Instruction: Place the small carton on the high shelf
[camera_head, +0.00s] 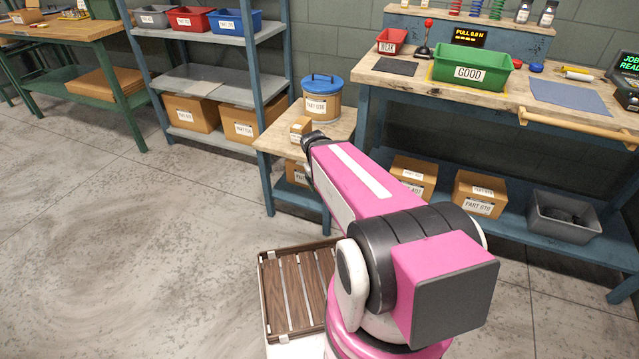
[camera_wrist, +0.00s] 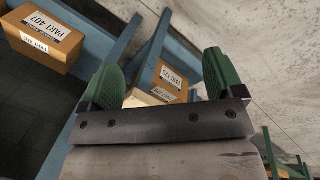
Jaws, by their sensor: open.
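A small carton (camera_head: 300,127) with a white label stands on the low wooden side table (camera_head: 338,127), in front of a blue-lidded tub. My gripper (camera_head: 312,140) is just right of and nearer than this carton in the head view, mostly hidden by my arm. In the wrist view my gripper (camera_wrist: 163,78) has its green fingers apart. A labelled carton (camera_wrist: 171,80) shows beyond them; I cannot tell whether it is the small one or a box below. The blue-framed rack's upper shelf (camera_head: 187,33) holds grey, red and blue bins.
The rack's middle shelf (camera_head: 205,80) is mostly bare; cartons fill its lower one. The blue-lidded tub (camera_head: 321,98) stands close behind the small carton. The workbench (camera_head: 520,88) is at right, with a green bin on it. Floor at left is open.

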